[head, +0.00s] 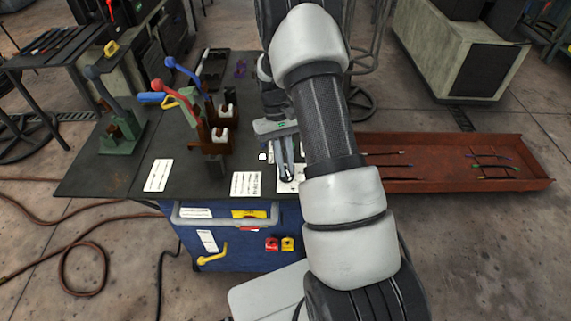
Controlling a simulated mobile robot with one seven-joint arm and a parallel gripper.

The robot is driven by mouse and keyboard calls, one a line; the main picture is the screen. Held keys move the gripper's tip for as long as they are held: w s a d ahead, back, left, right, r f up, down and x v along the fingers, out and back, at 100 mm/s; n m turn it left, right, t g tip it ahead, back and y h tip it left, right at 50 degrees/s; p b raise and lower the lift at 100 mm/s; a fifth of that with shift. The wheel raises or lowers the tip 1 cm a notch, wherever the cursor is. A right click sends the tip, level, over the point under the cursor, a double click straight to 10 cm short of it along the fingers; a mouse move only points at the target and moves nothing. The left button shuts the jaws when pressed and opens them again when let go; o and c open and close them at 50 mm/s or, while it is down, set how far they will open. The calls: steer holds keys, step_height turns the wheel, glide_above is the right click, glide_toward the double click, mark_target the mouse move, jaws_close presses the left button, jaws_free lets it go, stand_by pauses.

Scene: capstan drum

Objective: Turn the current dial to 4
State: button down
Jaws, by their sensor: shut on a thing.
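My gripper (286,165) points down at the right part of the dark bench top, its fingers closed on a small dark knob, which I take to be the current dial (287,178). The dial sits on a white panel (289,187) at the bench's front right. The numbers on the panel and the dial's pointer are too small to read. My arm hides the panel's right side and the bench behind it.
Toggle clamps with red and blue handles (190,105) stand left of my gripper, and a green clamp (122,132) stands further left. White cards (158,175) lie on the bench. A blue cabinet (230,240) is below. A rust-red tray (450,182) extends right.

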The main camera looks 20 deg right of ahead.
steer(key=c, duration=1.8)
jaws_free()
steer(key=shift+o, duration=0.2)
steer(key=shift+r, duration=0.1)
steer(key=p+v, duration=0.1)
steer(key=v, duration=1.6)
steer(key=shift+w+r, duration=0.1)
steer(key=shift+r, duration=0.05)
steer(key=s+a+r+t+p, duration=0.2)
steer(key=s+r, duration=0.2)
steer(key=r, duration=0.5)
steer(key=s+a+r+t+p, duration=0.25)
steer(key=s+r, duration=0.25)
steer(key=r, duration=0.4)
steer(key=s+a+r+t+p, duration=0.1)
steer(key=s+a+r+t, duration=0.1)
steer(key=s, duration=0.6)
steer(key=s+a+r+t+p, duration=0.1)
steer(key=s+a+r+t, duration=0.1)
steer(key=s, duration=0.7)
steer(key=shift+a+r+t+p, duration=0.35)
steer(key=shift+r+t, duration=0.05)
steer(key=shift+t, duration=0.35)
